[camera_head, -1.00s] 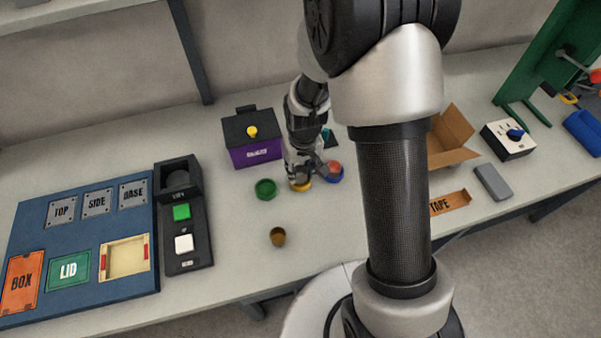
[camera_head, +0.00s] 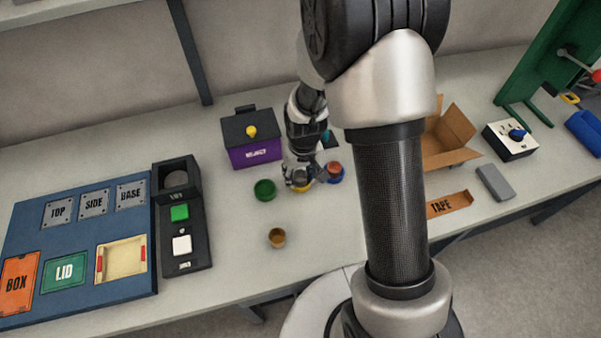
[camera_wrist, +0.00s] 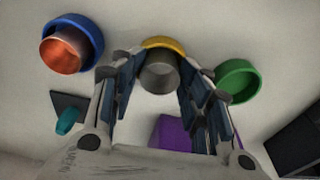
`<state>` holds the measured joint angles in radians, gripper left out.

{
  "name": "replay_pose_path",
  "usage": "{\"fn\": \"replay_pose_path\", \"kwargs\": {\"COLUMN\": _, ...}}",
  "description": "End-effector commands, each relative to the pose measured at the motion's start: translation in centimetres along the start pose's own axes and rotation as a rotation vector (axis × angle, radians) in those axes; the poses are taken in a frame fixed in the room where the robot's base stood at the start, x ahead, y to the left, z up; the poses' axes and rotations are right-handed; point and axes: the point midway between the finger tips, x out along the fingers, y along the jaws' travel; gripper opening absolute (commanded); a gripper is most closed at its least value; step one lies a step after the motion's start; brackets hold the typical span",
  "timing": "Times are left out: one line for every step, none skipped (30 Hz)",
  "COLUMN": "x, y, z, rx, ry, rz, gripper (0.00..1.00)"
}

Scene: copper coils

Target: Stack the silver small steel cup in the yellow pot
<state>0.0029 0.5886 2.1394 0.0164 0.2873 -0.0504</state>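The silver cup (camera_wrist: 158,73) stands with its lower end in the yellow pot (camera_wrist: 163,43) in the wrist view, much as the copper cup sits in the blue pot. My gripper (camera_wrist: 160,80) has its fingers spread on both sides of the cup, with a narrow gap at each side. In the head view the yellow pot (camera_head: 303,187) shows under my gripper (camera_head: 301,182). The silver cup is mostly hidden there by the fingers.
The blue pot (camera_head: 335,179) with a copper-red cup (camera_head: 333,168) stands close right. A green pot (camera_head: 264,190) is to the left. A brass-coloured cup (camera_head: 277,238) stands nearer the front. A purple reject box (camera_head: 254,153) is behind left.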

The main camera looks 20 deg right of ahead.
Motion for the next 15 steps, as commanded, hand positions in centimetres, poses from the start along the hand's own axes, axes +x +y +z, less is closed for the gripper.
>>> {"fn": "replay_pose_path", "kwargs": {"x": 0.42, "y": -0.02, "z": 0.54, "rx": 0.0, "ry": -0.013, "rz": 0.0, "gripper": 0.43}}
{"fn": "replay_pose_path", "kwargs": {"x": 0.43, "y": -0.02, "z": 0.55, "rx": 0.0, "ry": -0.014, "rz": 0.0, "gripper": 0.45}}
{"fn": "replay_pose_path", "kwargs": {"x": 0.43, "y": -0.02, "z": 0.57, "rx": 0.0, "ry": -0.014, "rz": 0.0, "gripper": 0.48}}
{"fn": "replay_pose_path", "kwargs": {"x": 0.43, "y": -0.02, "z": 0.58, "rx": 0.0, "ry": -0.014, "rz": 0.0, "gripper": 0.5}}
{"fn": "replay_pose_path", "kwargs": {"x": 0.42, "y": -0.02, "z": 0.58, "rx": 0.0, "ry": -0.015, "rz": 0.0, "gripper": 0.51}}
{"fn": "replay_pose_path", "kwargs": {"x": 0.4, "y": -0.02, "z": 0.59, "rx": 0.0, "ry": -0.015, "rz": 0.0, "gripper": 0.51}}
{"fn": "replay_pose_path", "kwargs": {"x": 0.39, "y": -0.02, "z": 0.6, "rx": 0.0, "ry": -0.015, "rz": -0.001, "gripper": 0.51}}
{"fn": "replay_pose_path", "kwargs": {"x": 0.38, "y": -0.02, "z": 0.6, "rx": 0.0, "ry": -0.015, "rz": -0.001, "gripper": 0.51}}
{"fn": "replay_pose_path", "kwargs": {"x": 0.36, "y": -0.02, "z": 0.6, "rx": 0.0, "ry": -0.015, "rz": -0.001, "gripper": 0.51}}
{"fn": "replay_pose_path", "kwargs": {"x": 0.35, "y": -0.02, "z": 0.6, "rx": 0.0, "ry": -0.015, "rz": -0.001, "gripper": 0.51}}
{"fn": "replay_pose_path", "kwargs": {"x": 0.34, "y": -0.02, "z": 0.6, "rx": 0.0, "ry": -0.015, "rz": -0.001, "gripper": 0.51}}
{"fn": "replay_pose_path", "kwargs": {"x": 0.32, "y": -0.02, "z": 0.59, "rx": 0.0, "ry": -0.015, "rz": -0.001, "gripper": 0.51}}
{"fn": "replay_pose_path", "kwargs": {"x": 0.31, "y": -0.02, "z": 0.59, "rx": 0.0, "ry": -0.015, "rz": -0.001, "gripper": 0.51}}
{"fn": "replay_pose_path", "kwargs": {"x": 0.29, "y": -0.02, "z": 0.58, "rx": 0.0, "ry": -0.015, "rz": -0.001, "gripper": 0.51}}
{"fn": "replay_pose_path", "kwargs": {"x": 0.23, "y": -0.02, "z": 0.57, "rx": 0.0, "ry": -0.015, "rz": -0.001, "gripper": 0.51}}
